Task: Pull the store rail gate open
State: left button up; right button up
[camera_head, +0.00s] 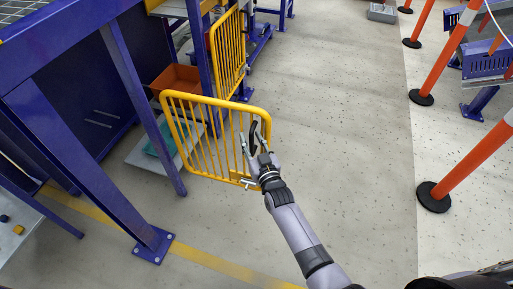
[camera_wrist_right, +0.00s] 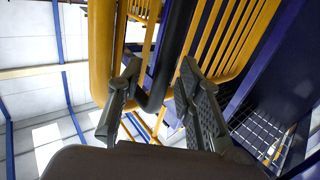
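The yellow barred gate (camera_head: 214,138) stands upright at the centre left in the head view, angled out over the floor. Its black handle (camera_head: 253,130) is near its right end. My right gripper (camera_head: 252,143) is at this handle. In the right wrist view, the black handle (camera_wrist_right: 175,50) runs between the two spread fingers of my right gripper (camera_wrist_right: 160,68). I see gaps beside the handle, and no clear grip on it. A yellow gate tube (camera_wrist_right: 101,50) is left of the fingers. My left gripper is not in view.
A second yellow barred panel (camera_head: 229,50) stands behind, beside blue posts. An orange bin (camera_head: 176,80) and a grey platform (camera_head: 143,156) lie behind the gate. Orange posts (camera_head: 474,160) with black bases line the right. The grey floor (camera_head: 350,130) between is clear.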

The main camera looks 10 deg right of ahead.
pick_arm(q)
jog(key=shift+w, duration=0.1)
pick_arm(e)
jog(key=s+d, duration=0.2)
jog(key=s, duration=0.9)
jog(key=shift+s, duration=0.3)
jog(key=shift+f, duration=0.1)
